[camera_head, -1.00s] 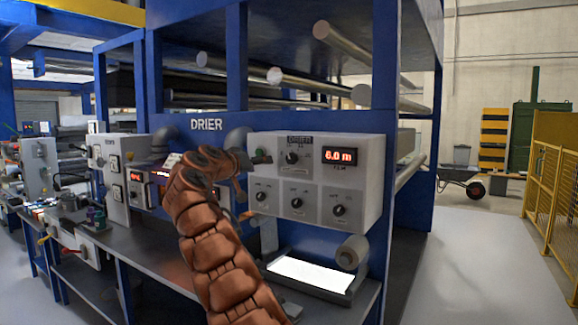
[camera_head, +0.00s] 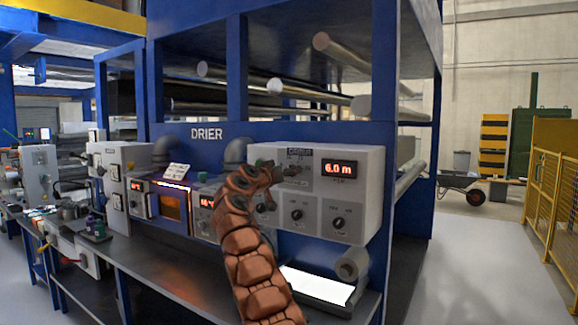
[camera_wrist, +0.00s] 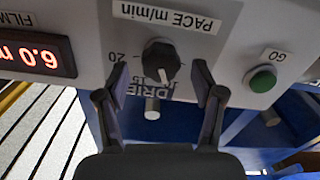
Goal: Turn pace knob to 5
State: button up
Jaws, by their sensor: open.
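The pace knob (camera_wrist: 160,58) is black and round. In the wrist view it sits under an upside-down PACE m/min label, with 20 and 15 readable beside it. Its white pointer mark faces the bottom of that view, near the lower numbers; the exact value is unclear. My gripper (camera_wrist: 160,94) is open and empty, one finger on each side below the knob, apart from it. In the head view my gripper (camera_head: 274,174) is at the upper left of the white DRIER panel (camera_head: 368,190) and largely covers the knob there.
A red display (camera_wrist: 36,53) reads 6.0 m beside the knob; a green GO button (camera_wrist: 262,80) is on the other side. Several lower knobs, one of them here (camera_head: 338,222), sit on the panel. A bright tray (camera_head: 315,286) lies below.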

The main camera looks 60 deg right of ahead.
jog(key=shift+w+d+p, duration=0.1)
jog(key=shift+d+p, duration=0.3)
jog(key=shift+d, duration=0.4)
jog(key=shift+c, duration=0.3)
jog(key=c, duration=1.1)
jog(key=shift+n, duration=5)
